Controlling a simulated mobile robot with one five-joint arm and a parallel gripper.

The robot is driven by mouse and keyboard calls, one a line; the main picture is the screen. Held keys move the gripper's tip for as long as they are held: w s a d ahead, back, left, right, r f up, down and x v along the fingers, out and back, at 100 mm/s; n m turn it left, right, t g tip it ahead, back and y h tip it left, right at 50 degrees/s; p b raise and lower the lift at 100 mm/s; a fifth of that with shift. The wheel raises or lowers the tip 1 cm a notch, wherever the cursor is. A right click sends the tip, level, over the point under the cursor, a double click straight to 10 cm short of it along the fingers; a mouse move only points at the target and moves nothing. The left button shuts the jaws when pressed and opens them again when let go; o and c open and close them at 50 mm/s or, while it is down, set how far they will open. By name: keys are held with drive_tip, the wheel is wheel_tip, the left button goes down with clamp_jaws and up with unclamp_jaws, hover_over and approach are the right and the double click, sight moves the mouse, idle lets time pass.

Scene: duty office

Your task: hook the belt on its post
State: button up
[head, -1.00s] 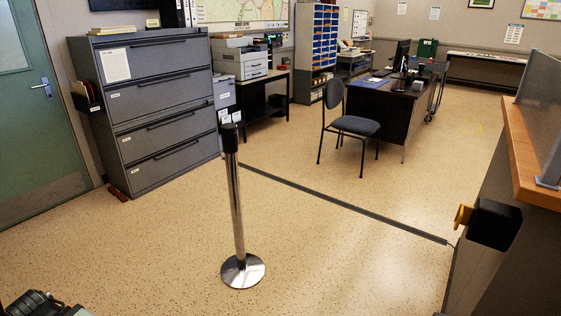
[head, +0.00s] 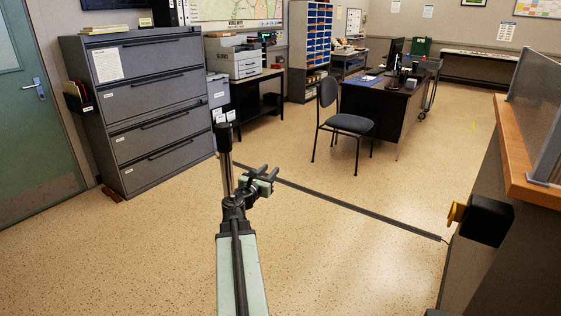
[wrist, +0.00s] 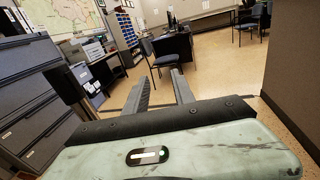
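The post (head: 228,178) is a chrome pole with a black head, standing upright on the floor left of centre. My arm hides its base and lower part in the head view. A dark shape at the left of the wrist view looks like the post's head (wrist: 66,90). The belt's black wall unit (head: 488,220) is on the counter side at the right, with a yellow belt end (head: 455,214) at its left face. No belt is seen drawn out. My gripper (head: 262,173) is open and empty, just right of the post in the picture. Its parted fingers show in the wrist view (wrist: 160,80).
A dark strip (head: 340,207) runs along the floor from near the post to the counter (head: 520,165). A chair (head: 345,124) and desk (head: 385,105) stand beyond it. Grey filing cabinets (head: 145,110) are at the left. The floor before the counter is clear.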

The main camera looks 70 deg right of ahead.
drive_tip(key=s+d, duration=0.1)
drive_tip(key=d, duration=0.7)
drive_tip(key=shift+d+r+n, duration=0.15)
drive_tip(key=shift+n, duration=0.15)
clamp_jaws()
drive_tip(key=c, duration=0.6)
unclamp_jaws()
drive_tip(key=o, duration=0.6)
drive_tip(key=a, duration=0.8)
drive_tip(key=shift+w, duration=0.2)
